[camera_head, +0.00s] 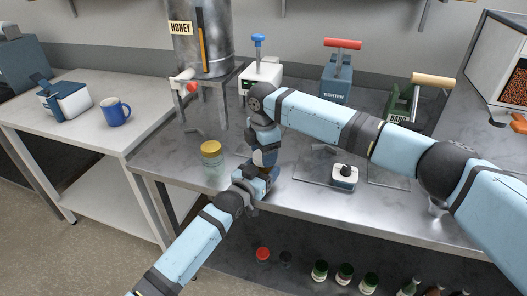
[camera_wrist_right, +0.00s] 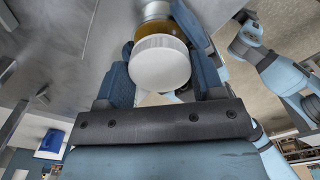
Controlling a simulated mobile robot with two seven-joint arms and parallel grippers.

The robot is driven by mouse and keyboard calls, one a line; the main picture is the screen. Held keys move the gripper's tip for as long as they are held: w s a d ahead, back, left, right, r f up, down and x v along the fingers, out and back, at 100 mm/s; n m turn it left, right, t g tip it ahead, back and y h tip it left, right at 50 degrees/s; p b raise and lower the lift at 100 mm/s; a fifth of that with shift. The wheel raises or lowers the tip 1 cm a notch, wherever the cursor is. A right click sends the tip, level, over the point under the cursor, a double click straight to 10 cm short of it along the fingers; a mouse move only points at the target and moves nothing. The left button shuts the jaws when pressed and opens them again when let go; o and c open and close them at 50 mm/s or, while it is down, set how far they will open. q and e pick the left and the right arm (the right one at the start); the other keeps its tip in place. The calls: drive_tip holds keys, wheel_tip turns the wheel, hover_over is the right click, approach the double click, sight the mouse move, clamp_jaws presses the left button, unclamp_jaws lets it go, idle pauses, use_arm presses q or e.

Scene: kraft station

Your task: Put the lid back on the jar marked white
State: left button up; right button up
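A white round lid (camera_wrist_right: 160,64) fills the space between the fingers of my right gripper (camera_wrist_right: 163,78), which look shut on it. An amber-coloured round thing, apparently a jar (camera_wrist_right: 164,30), shows right behind the lid; I cannot tell whether they touch. In the head view my right gripper (camera_head: 264,148) points down over the table front, with a small white patch below it. My left gripper (camera_head: 262,180) comes up from below to the same spot; its fingers are mostly hidden.
Several bottles stand below. A blue mug (camera_head: 115,112) is on the left table.

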drive_tip(key=shift+c, duration=0.9)
drive_tip(key=m, duration=0.5)
drive_tip(key=o, duration=1.1)
use_arm(q)
drive_tip(key=shift+w+a, duration=0.1)
use_arm(e)
drive_tip(key=shift+s+a, duration=0.1)
drive_tip(key=shift+a, duration=0.1)
drive_tip(key=shift+r, duration=0.35)
wheel_tip(320, 180, up, 11)
drive_tip(key=shift+d+r, duration=0.2)
